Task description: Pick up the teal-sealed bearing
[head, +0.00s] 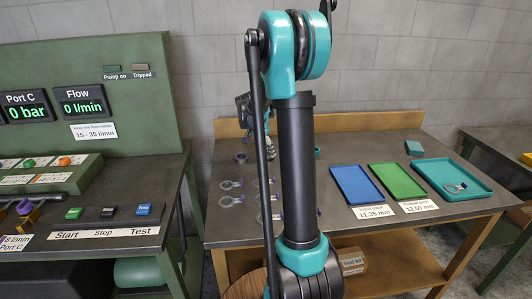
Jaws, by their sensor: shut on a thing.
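My arm stands across the middle of the head view and hides much of the table behind it. My gripper (267,135) shows only in part, at the left edge of the arm, over the back of the table. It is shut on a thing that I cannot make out. I cannot clearly identify the teal-sealed bearing. A small teal piece (317,151) shows just right of the arm near the back of the table, too small to name. A dark ring (241,158) lies on the table left of the gripper.
Several metal rings with purple tags (231,185) lie on the table (340,222) left of the arm. A blue tray (356,184), a green tray (397,181) and a teal tray (465,193) holding a tagged ring stand at right. A teal block (414,148) sits behind. A control bench (120,170) is at left.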

